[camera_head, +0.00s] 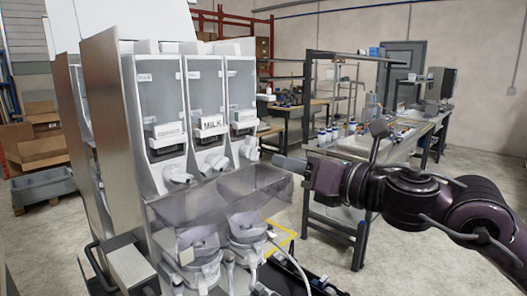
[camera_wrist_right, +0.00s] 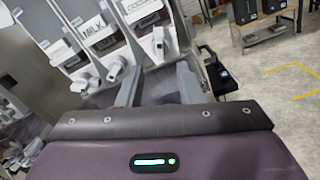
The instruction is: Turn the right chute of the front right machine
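The dispenser machine (camera_head: 118,130) stands left of centre in the head view, with three clear canisters in a row, the middle one marked MILK. Each has a pale chute below it. The right chute (camera_head: 249,150) is near my right gripper (camera_head: 289,163), which comes in from the right and stops a little short of it. In the right wrist view the right chute (camera_wrist_right: 158,44) lies ahead, roughly between the two fingers (camera_wrist_right: 158,85). The fingers are apart, with nothing between them. The middle chute (camera_wrist_right: 115,69) is to the left. My left gripper is not in view.
A clear smoky guard (camera_head: 225,195) and mixing bowls (camera_head: 247,226) sit below the chutes. A workbench (camera_head: 345,150) with bottles stands behind my right arm. A grey crate (camera_head: 42,186) and cardboard box lie on the floor at left.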

